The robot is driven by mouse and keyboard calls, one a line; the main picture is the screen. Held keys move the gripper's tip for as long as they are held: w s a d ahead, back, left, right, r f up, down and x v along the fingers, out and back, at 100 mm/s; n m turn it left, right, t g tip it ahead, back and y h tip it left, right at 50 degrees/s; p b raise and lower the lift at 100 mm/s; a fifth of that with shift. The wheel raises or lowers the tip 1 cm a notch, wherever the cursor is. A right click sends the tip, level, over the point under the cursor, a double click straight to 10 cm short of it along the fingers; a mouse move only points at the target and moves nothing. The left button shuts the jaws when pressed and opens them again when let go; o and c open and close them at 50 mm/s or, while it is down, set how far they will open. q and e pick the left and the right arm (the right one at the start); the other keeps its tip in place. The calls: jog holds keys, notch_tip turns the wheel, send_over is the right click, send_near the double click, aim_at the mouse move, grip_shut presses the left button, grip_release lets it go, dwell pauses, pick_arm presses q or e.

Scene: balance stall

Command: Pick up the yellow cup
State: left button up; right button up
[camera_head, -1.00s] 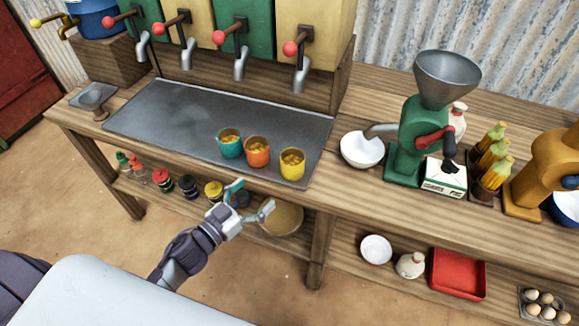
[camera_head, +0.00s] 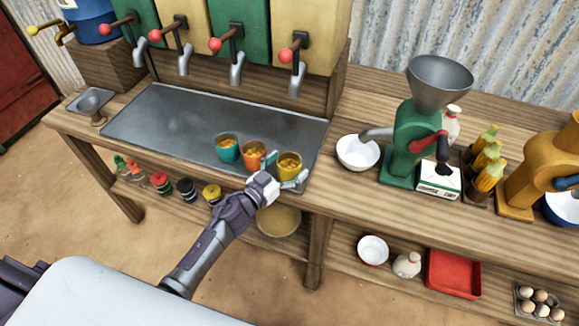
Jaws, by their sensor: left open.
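The yellow cup (camera_head: 289,166) stands upright on the grey metal tray (camera_head: 180,125), near its front right corner, and holds yellow-orange pieces. My left gripper (camera_head: 286,172) is open at the cup's near side, with one finger toward its left and the other toward its lower right. I cannot tell whether the fingers touch it. The orange cup (camera_head: 253,153) stands close on the left, partly behind a finger. The teal cup (camera_head: 228,148) stands further left. My right gripper is not in view.
Dispensers with red-knobbed levers (camera_head: 215,44) stand behind the tray. A white bowl (camera_head: 358,152) and a green grinder (camera_head: 405,145) stand to the right. Coloured bottles (camera_head: 161,182) and a red tray (camera_head: 453,272) are on the shelf below. The tray's left part is clear.

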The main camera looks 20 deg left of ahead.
pick_arm(q)
jog(key=shift+w, duration=0.2)
jog(key=shift+s, duration=0.1)
jog(key=c, duration=1.3)
jog(key=shift+c, duration=0.2)
